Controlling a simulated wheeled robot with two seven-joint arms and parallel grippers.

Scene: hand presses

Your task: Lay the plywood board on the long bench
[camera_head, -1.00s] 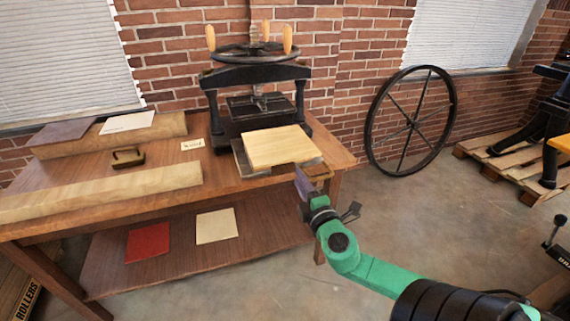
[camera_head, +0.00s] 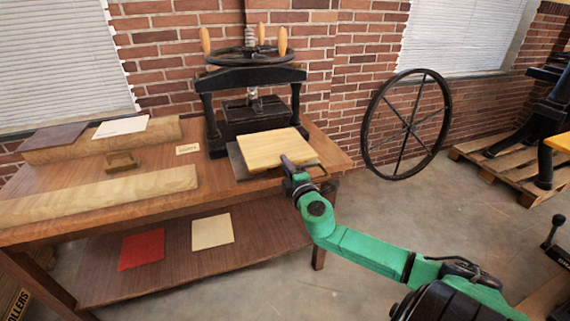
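The pale plywood board (camera_head: 272,148) lies flat on the dark plate (camera_head: 238,160) of the black press (camera_head: 250,120), which stands on the long wooden bench (camera_head: 230,194). The board's front right corner is partly hidden by my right gripper. My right gripper (camera_head: 296,165) is at the board's front edge, with a purple finger overlapping that edge in the view. The other finger is not clear, so I cannot tell whether it grips the board. My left gripper is not in view.
A brass handle (camera_head: 122,162) and a small card (camera_head: 188,149) lie near the press.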

